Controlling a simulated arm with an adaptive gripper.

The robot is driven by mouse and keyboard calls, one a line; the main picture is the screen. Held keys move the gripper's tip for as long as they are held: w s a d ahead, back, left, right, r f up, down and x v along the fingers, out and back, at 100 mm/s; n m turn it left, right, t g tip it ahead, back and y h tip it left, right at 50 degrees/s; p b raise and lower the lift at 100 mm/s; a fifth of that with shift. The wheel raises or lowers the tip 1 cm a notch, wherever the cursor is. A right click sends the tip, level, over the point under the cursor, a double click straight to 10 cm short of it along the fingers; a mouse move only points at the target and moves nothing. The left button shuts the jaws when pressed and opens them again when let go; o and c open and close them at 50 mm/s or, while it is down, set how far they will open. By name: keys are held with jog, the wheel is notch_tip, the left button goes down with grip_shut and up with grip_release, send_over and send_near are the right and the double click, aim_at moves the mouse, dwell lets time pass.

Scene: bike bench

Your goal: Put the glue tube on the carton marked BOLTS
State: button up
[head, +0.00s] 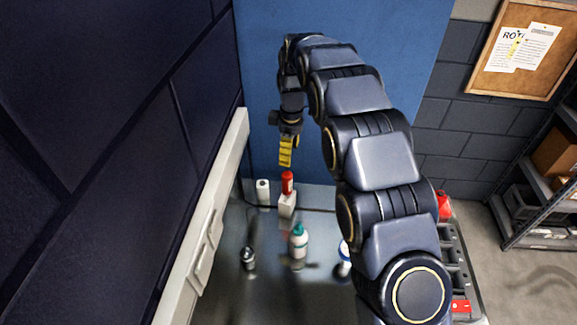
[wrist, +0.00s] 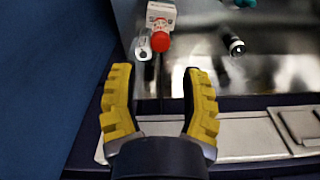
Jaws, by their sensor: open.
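A small white carton (head: 287,205) stands on the metal bench near the blue wall. Its lettered side shows at the top of the wrist view (wrist: 161,10), but I cannot read the word for sure. A red tube (head: 287,182), which I take for the glue tube, appears upright on top of the carton; it also shows in the wrist view (wrist: 159,41). My gripper (head: 286,153) is above the red tube, with yellow fingers pointing down. In the wrist view its fingers (wrist: 159,78) are spread and empty, and the tube is clear of them.
A white cylinder (head: 263,192) stands just left of the carton. A teal-capped bottle (head: 299,243), a dark small can (head: 248,258) and a blue-and-white bottle (head: 344,258) stand nearer. A pale ledge (head: 213,215) runs along the left. A tray with red items lies right.

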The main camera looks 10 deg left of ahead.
jog(key=shift+s+d+r, duration=0.15)
jog(key=shift+r, duration=0.65)
jog(key=s+d+r+m, duration=0.5)
jog(key=s+d+r, duration=0.1)
jog(key=s+d, duration=0.15)
jog(key=s+d+m, duration=0.2)
jog(key=s+m, duration=0.1)
jog(key=s, duration=0.7)
jog(key=s+d+r+m+g, duration=0.1)
jog(key=s+d+m, duration=0.2)
jog(key=s, duration=0.7)
jog(key=s+d+r+m, duration=0.1)
jog(key=s+d+m, duration=0.2)
jog(key=s, duration=0.7)
jog(key=shift+d+m+g+h, duration=0.2)
jog(key=shift+m+g+h, duration=0.15)
jog(key=shift+m, duration=0.85)
